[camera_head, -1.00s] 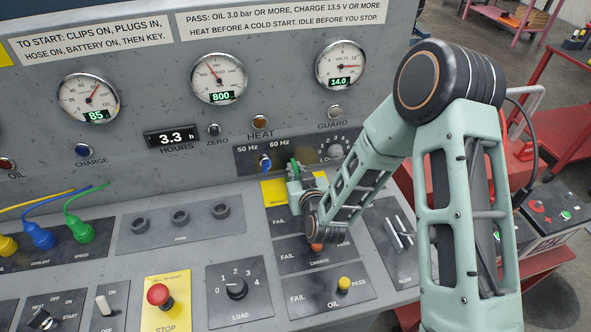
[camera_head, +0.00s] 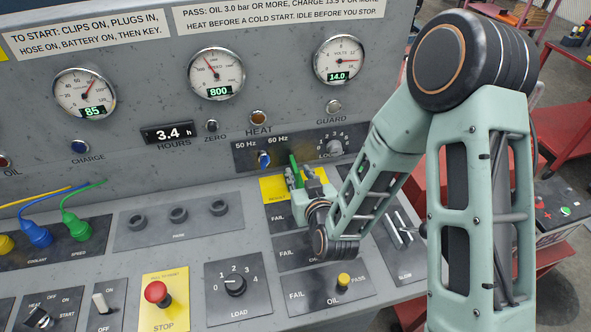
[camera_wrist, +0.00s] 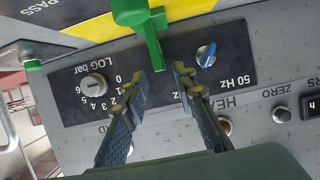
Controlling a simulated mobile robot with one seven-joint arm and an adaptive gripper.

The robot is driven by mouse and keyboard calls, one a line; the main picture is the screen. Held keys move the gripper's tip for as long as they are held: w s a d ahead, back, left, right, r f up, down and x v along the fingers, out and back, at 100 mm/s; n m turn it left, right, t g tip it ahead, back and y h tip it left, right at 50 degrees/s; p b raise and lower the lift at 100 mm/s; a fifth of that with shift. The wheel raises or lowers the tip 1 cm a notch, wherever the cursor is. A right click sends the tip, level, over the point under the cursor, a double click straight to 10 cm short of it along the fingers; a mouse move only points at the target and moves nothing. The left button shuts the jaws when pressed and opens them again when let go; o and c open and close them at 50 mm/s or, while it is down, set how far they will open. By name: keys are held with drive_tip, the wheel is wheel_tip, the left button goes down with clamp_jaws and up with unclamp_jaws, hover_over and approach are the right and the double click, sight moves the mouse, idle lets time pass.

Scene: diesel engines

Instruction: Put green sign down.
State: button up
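The green sign (camera_head: 294,168) stands up at the yellow plate (camera_head: 272,189) on the sloping console, below the 50 Hz / 60 Hz panel. In the wrist view the green sign (camera_wrist: 133,14) is at the top, with a narrow green bar reaching toward my fingertips. My gripper (camera_head: 306,178) is right beside it, to its right in the head view. In the wrist view my gripper (camera_wrist: 162,76) has its two fingers apart, with the bar's end at the gap between the tips. I see no firm grip on it. My wrist hides part of the plates below.
A blue knob (camera_wrist: 206,55) and a grey LOG bar knob (camera_wrist: 94,87) are close to my fingers. A small green button (camera_wrist: 33,65) shows at left. The console also carries a red stop button (camera_head: 157,293) and a yellow oil button (camera_head: 343,280).

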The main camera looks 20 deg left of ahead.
drive_tip(key=p+v, duration=0.4)
drive_tip(key=v, duration=0.1)
drive_tip(key=shift+r, duration=0.2)
drive_tip(key=shift+s+d+p, duration=0.2)
drive_tip(key=shift+s+p, duration=0.2)
drive_tip(key=shift+p, duration=0.25)
